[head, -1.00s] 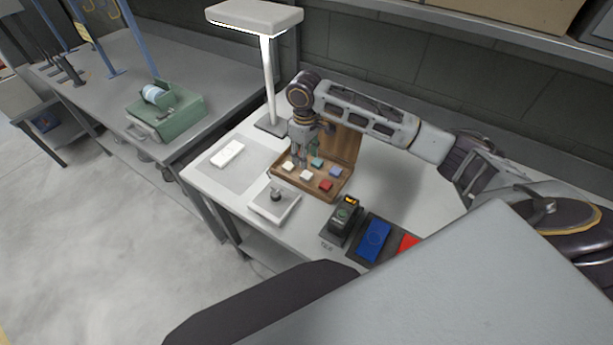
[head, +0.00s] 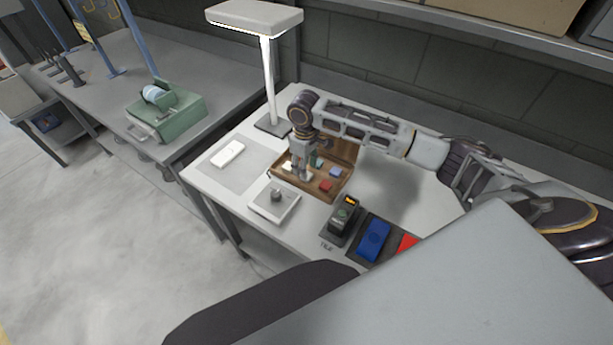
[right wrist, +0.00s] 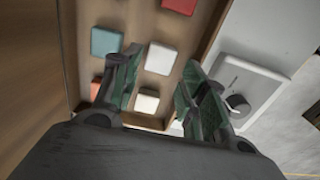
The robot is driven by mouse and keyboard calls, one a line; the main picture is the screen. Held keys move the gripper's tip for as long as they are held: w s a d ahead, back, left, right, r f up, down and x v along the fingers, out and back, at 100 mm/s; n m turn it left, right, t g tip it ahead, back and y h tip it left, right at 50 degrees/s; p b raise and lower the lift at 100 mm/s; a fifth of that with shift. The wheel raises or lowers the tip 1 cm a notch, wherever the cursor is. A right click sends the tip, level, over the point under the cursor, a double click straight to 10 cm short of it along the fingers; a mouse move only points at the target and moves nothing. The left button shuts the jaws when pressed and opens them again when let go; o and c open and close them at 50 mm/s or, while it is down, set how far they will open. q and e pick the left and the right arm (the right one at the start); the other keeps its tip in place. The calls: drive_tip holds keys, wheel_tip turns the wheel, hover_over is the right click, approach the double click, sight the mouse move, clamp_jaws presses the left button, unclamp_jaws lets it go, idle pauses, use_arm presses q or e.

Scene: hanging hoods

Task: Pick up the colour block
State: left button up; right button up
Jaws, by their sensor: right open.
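A brown wooden case (head: 345,190) lies open on the white table, holding colour blocks: teal (head: 319,162), blue (head: 336,172), red (head: 326,186) and white (head: 309,178). My right gripper (head: 301,177) points down over the case's left part and hides some of it. In the right wrist view, the open right gripper (right wrist: 163,60) has a white block (right wrist: 160,59) between its fingertips; contact cannot be told. A second white block (right wrist: 147,103) sits nearer the palm. Teal (right wrist: 106,42) and red (right wrist: 180,5) blocks show there too. My left gripper is out of view.
A small white device with a dark knob (head: 275,202) stands in front of the case. A black and green meter (head: 344,215) and a blue item (head: 374,240) are to the right. A lamp (head: 268,85) stands behind. The grey mat (head: 245,172) has clear space.

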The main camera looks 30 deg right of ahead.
drive_tip(key=shift+w+f, duration=0.1)
drive_tip(key=shift+f, duration=1.7)
drive_tip(key=c, duration=0.8)
drive_tip(key=shift+r, duration=0.1)
drive_tip(key=shift+r, duration=4.95)
